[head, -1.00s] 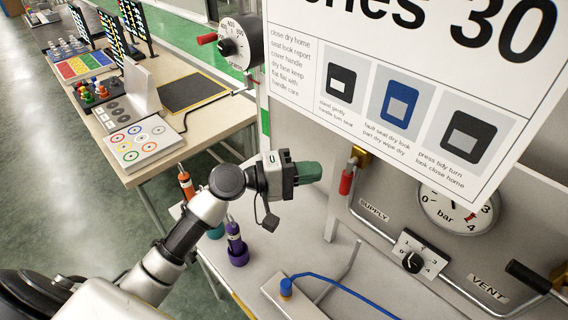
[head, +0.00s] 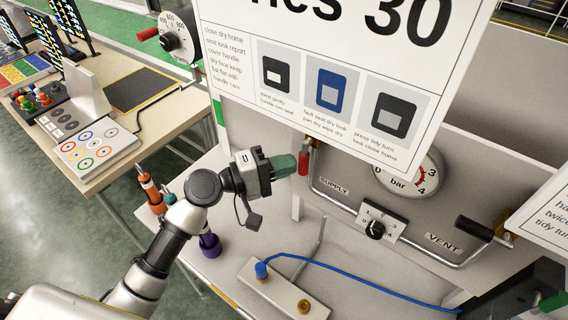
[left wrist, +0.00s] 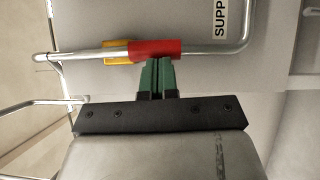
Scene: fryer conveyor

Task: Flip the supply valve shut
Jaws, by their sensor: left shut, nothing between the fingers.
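The supply valve has a red handle (head: 303,162) hanging beside the pipe's upright left part, above the SUPPLY label (head: 335,187). In the left wrist view the red handle (left wrist: 155,50) lies along the pipe, with a yellow valve body (left wrist: 115,50) at its left end. My left gripper (head: 286,166) has green fingers and is shut and empty, its tips right at the handle's left side. In the left wrist view its fingertips (left wrist: 157,63) meet the handle's lower edge; I cannot tell whether they touch.
A pressure gauge (head: 413,175), a selector dial (head: 375,229) and a black-handled VENT lever (head: 475,229) are right of the valve. A large sign (head: 330,60) hangs above. A blue hose (head: 350,276) crosses the bench below. A purple-based tool (head: 210,243) stands near my forearm.

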